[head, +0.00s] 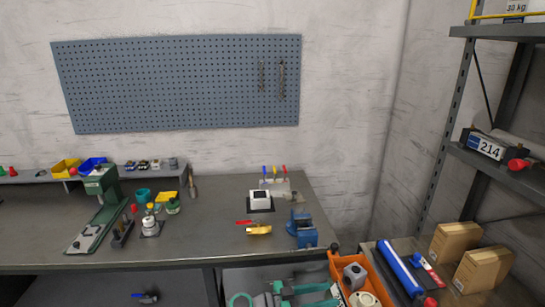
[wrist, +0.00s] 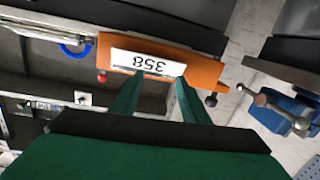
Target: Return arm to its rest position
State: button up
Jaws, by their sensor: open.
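My gripper (wrist: 156,90) shows in the wrist view as two green fingers held apart, with nothing clasped between them. Beyond the fingertips is an orange bin (wrist: 203,68) with a white label reading 358, upside down in this view. I cannot tell whether the fingertips touch it. In the head view, an orange bin (head: 338,267) holding grey and pale parts stands at the lower right. Teal and grey parts show at the bottom edge of the head view, cut off by the frame.
A blue vise (head: 302,228) sits at the workbench's right end, near the orange bin; a blue vise (wrist: 290,112) also shows in the wrist view. A green press (head: 98,205) stands on the left. Cardboard boxes (head: 453,243) and a shelf rack (head: 500,165) are at right.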

jog(key=s+a+f+n+t+y, duration=0.25)
jog(key=s+f+n+y, duration=0.35)
jog(key=f, duration=0.5)
jog(key=s+a+f+n+t+y, duration=0.2)
jog(key=s+f+n+t, duration=0.15)
jog(key=s+f, duration=0.6)
jog(key=s+a+f+n+y, duration=0.3)
jog(key=s+a+f, duration=0.1)
jog(key=s+f, duration=0.15)
jog(key=s+a+r+n+t+y, duration=0.1)
jog(key=s+a+r+y, duration=0.15)
jog(key=s, duration=0.55)
jog(key=s+a+r+n+t+y, duration=0.1)
jog(key=s+a+r+t+y, duration=0.2)
jog(key=s, duration=0.4)
jog(key=s+a+r, duration=0.1)
jog(key=s+r, duration=0.4)
jog(key=r, duration=0.3)
jog(key=s+r+t, duration=0.1)
jog(key=s+r, duration=0.4)
jog(key=r, duration=0.4)
jog(key=shift+s+a+t, duration=0.3)
jog(key=shift+a, duration=0.05)
jog(key=shift+w, duration=0.1)
